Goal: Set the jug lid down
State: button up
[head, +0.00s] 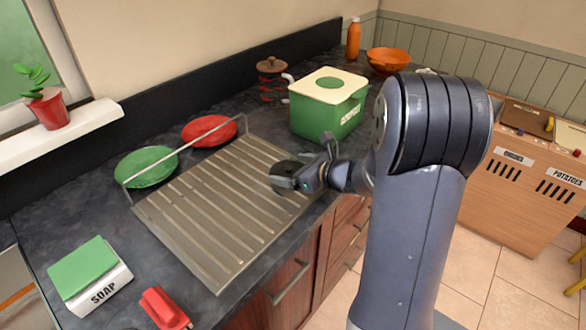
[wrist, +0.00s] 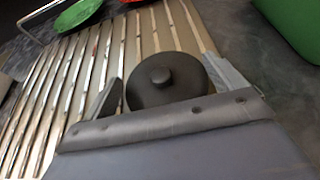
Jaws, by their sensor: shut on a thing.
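The jug lid (wrist: 170,85) is a round dark disc with a small knob on top. In the wrist view it sits between the two fingers of my gripper (wrist: 165,92), with its knob facing the camera. In the head view the dark lid (head: 287,168) shows at the tip of my gripper (head: 300,176), over the right part of the metal draining rack. My gripper is shut on the lid. I cannot tell whether the lid touches the rack or hangs just above it. No jug is clearly identifiable.
The ribbed draining rack (head: 215,205) has bare room on its left. Green (head: 147,166) and red (head: 210,131) plates stand behind it. A green compost bin (head: 325,115) stands behind my gripper.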

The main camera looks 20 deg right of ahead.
jog(key=o, duration=0.7)
jog(key=shift+r, duration=0.2)
jog(key=v, duration=1.2)
jog(key=shift+f, duration=0.1)
